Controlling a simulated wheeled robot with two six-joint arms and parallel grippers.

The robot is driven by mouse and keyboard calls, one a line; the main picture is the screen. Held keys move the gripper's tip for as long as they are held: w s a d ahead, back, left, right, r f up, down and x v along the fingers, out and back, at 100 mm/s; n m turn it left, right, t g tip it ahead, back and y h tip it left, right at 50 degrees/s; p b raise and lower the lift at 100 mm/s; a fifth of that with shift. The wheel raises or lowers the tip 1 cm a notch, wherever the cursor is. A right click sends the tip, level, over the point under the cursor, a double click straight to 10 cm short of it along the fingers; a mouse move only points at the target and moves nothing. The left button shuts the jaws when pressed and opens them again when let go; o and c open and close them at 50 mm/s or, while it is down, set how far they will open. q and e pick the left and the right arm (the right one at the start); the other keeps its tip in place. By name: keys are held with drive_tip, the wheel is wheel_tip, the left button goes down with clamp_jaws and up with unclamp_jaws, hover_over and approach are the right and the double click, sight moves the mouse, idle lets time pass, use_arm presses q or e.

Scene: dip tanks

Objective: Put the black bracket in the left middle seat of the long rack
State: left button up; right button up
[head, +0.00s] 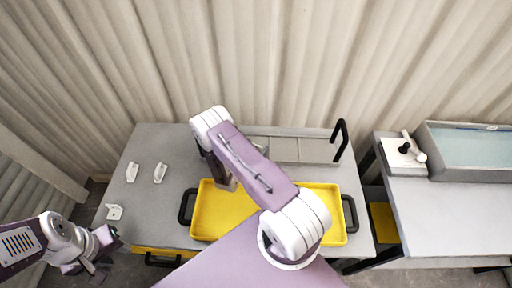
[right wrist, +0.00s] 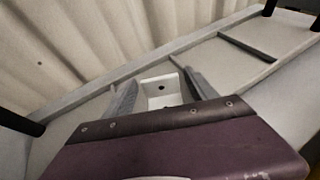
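I see no clearly black bracket. My right gripper (right wrist: 160,92) is shut on a pale bracket (right wrist: 158,99) with a dark hole, which lies square between the two fingers. In the head view my right arm hides most of this gripper, which points down near the left part of the long rack (head: 300,150). The rack, grey with thin dividers, also shows in the right wrist view (right wrist: 225,62); its left seats are hidden in the head view. My left gripper (head: 109,258) is at the lower left, open and empty, away from the rack.
Three white brackets (head: 160,173) lie on the table's left side. A yellow tray (head: 205,215) with black handles lies in front of the rack. A black upright handle (head: 342,140) rises at the rack's right end. A water tank (head: 430,160) stands on the right table.

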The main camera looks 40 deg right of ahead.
drive_tip(key=shift+r, duration=0.1)
drive_tip(key=shift+a+r, duration=0.1)
drive_tip(key=shift+r, duration=0.05)
drive_tip(key=b+v, duration=0.1)
drive_tip(key=v, duration=1)
drive_tip(key=shift+s+a+r, duration=0.15)
drive_tip(key=shift+s+a, duration=0.1)
drive_tip(key=shift+a, duration=0.05)
drive_tip(key=s+d+r+m+g+y, duration=0.1)
drive_tip(key=s+r+m+g+y, duration=0.15)
drive_tip(key=s+m+g, duration=0.3)
drive_tip(key=s+r+m+g+y, duration=0.1)
drive_tip(key=s+r+m+g, duration=0.25)
drive_tip(key=s+m, duration=0.3)
drive_tip(key=w+a+r+m+t+y, duration=0.2)
drive_tip(key=a+r+m+y, duration=0.3)
drive_tip(key=a+m+y, duration=0.3)
drive_tip(key=a+m+t, duration=0.1)
drive_tip(key=a+m, duration=0.2)
drive_tip(key=shift+w+r+m+t+y, duration=0.2)
drive_tip(key=shift+m+t+y, duration=0.15)
drive_tip(key=shift+m+t, duration=0.05)
